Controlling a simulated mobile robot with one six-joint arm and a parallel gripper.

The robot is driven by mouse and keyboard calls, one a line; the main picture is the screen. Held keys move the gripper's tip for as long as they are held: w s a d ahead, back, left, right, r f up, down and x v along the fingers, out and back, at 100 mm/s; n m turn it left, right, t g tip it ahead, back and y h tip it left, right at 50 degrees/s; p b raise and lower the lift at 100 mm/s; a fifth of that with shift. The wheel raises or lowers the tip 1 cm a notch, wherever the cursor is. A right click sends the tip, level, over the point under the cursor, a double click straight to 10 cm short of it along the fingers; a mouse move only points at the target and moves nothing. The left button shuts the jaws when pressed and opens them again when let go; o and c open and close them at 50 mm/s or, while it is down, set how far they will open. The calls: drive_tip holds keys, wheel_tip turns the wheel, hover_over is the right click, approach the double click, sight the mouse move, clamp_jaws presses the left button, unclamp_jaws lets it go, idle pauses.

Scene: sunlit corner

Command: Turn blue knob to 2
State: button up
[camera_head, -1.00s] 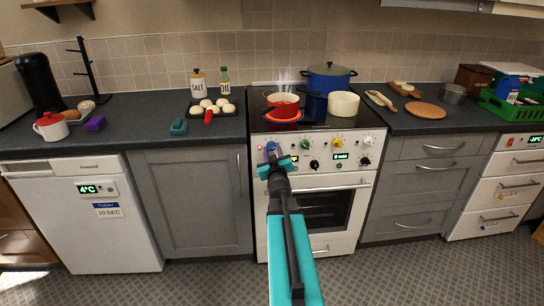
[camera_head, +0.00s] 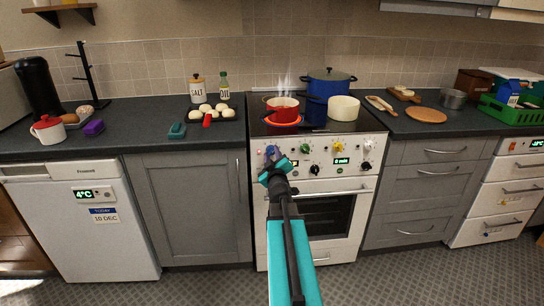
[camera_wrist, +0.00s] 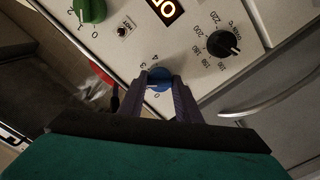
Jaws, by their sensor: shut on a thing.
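The blue knob (camera_head: 271,151) is at the left end of the stove's control panel. In the wrist view the blue knob (camera_wrist: 160,78) sits between the fingertips of my gripper (camera_wrist: 160,86), which is shut on it. Printed marks 3 and 4 show beside the knob, and a 0 shows between the fingers. The fingers hide part of the dial, and I cannot tell which mark the knob's pointer is at. In the head view my gripper (camera_head: 271,162) is tilted against the panel.
A green knob (camera_head: 305,148), a yellow knob (camera_head: 338,147) and other knobs sit to the right on the panel. A steaming red pot (camera_head: 283,108) stands on a glowing burner above. The oven handle (camera_head: 330,192) runs below.

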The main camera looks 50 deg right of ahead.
sight(272, 153)
drive_tip(key=o, duration=1.1)
drive_tip(key=shift+c, duration=0.2)
drive_tip(key=shift+a, duration=0.1)
drive_tip(key=shift+v, duration=1.4)
drive_tip(key=shift+s+a+r+p, duration=0.1)
drive_tip(key=shift+s+r+p, duration=0.1)
drive_tip(key=shift+p, duration=0.25)
drive_tip(key=p+v, duration=0.2)
drive_tip(key=p, duration=0.2)
drive_tip(key=shift+a, duration=0.15)
drive_tip(key=p, duration=0.5)
drive_tip(key=shift+s+a+f, duration=0.1)
drive_tip(key=shift+s+a, duration=0.2)
drive_tip(key=p+v, duration=0.2)
drive_tip(key=p, duration=0.4)
drive_tip(key=shift+d, duration=0.15)
